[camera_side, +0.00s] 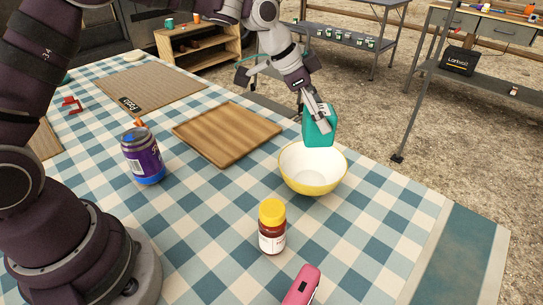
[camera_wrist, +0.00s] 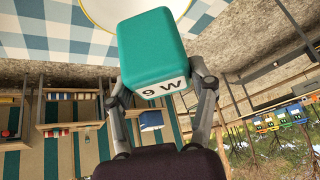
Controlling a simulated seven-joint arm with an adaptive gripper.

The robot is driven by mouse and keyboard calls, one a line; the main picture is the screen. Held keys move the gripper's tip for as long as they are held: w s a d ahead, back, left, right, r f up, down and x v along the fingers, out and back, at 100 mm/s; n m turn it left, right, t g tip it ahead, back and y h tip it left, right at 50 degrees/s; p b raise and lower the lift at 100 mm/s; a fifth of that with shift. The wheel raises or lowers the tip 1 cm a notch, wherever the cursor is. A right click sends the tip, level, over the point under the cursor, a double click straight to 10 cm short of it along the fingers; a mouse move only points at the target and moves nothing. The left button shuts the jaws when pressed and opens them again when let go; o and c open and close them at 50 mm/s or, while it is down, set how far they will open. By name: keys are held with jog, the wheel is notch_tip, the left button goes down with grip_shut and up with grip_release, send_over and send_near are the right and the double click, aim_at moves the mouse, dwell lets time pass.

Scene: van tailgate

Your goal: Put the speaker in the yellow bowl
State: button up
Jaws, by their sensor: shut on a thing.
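The speaker (camera_side: 319,128) is a teal box held in my gripper (camera_side: 314,112), above the back rim of the yellow bowl as the side view shows it. In the wrist view the speaker (camera_wrist: 158,45) sits between both fingers of my gripper (camera_wrist: 160,88), with a pale label reading "9 W" facing the camera. The yellow bowl (camera_side: 313,180) stands upright on the checked cloth, white inside, and its visible inside looks empty. Part of its rim (camera_wrist: 107,20) shows behind the speaker in the wrist view.
A jar with a yellow lid (camera_side: 272,228) stands in front of the bowl, and a pink object (camera_side: 302,285) lies nearer. Bare cloth (camera_side: 375,235) lies right of the bowl.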

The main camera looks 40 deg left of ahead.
notch_tip(320, 180, down, 9)
jog(key=shift+f, duration=0.2)
jog(key=shift+f, duration=0.3)
jog(key=o, duration=1.2)
jog(key=v, duration=1.3)
jog(key=s+a+r+n+y, duration=0.1)
jog(key=s+n, duration=0.2)
jog(key=s, duration=0.2)
jog(key=s+a+r+n+y, duration=0.1)
jog(key=s+a+r+n, duration=0.1)
jog(key=s, duration=0.4)
jog(key=s+a+r+n+y, duration=0.1)
jog(key=s+r+n+y, duration=0.1)
jog(key=s+n, duration=0.2)
jog(key=shift+s+a+r+n+t, duration=0.1)
jog(key=shift+s+a+n+t, duration=0.1)
jog(key=shift+s, duration=0.35)
jog(key=shift+s+a+n+t, duration=0.1)
jog(key=shift+s+a, duration=0.1)
jog(key=shift+s, duration=0.35)
